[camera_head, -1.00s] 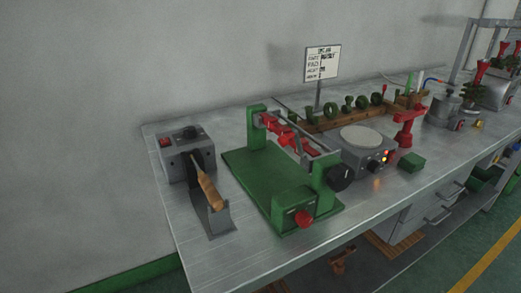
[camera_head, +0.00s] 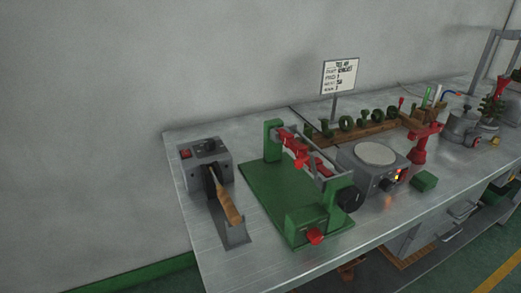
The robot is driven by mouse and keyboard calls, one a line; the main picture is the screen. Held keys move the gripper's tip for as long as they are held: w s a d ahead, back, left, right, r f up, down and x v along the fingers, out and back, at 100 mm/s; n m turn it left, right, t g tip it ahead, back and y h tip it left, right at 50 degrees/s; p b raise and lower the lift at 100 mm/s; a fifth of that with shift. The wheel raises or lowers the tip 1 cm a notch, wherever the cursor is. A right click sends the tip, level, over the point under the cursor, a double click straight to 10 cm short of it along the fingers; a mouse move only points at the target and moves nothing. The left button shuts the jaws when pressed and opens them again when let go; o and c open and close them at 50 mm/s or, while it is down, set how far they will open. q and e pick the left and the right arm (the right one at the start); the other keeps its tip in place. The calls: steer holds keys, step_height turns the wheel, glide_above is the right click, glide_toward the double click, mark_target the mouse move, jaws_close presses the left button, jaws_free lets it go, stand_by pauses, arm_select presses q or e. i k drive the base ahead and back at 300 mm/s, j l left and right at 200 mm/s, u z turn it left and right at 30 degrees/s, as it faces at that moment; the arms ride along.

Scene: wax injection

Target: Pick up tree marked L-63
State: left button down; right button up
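Red and green wax trees stand at the far right of the bench. One tree with a red top and green pieces (camera_head: 493,100) stands near the right edge. No marking L-63 can be read on any of them. Neither of my grippers shows in the head view.
A metal bench (camera_head: 215,265) runs along the wall. On it are a grey box with a wooden-handled tool (camera_head: 228,205), a green fixture with red parts (camera_head: 262,195), a round-topped device (camera_head: 375,154), a red stand (camera_head: 420,145), a wooden rack (camera_head: 365,132) and a sign (camera_head: 340,76).

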mark_target(503, 83)
steer(key=l+z, duration=0.65)
steer(key=z, duration=0.2)
steer(key=l+z, duration=0.4)
steer(key=i+l+z, duration=0.1)
steer(key=i+l, duration=0.3)
steer(key=l, duration=0.15)
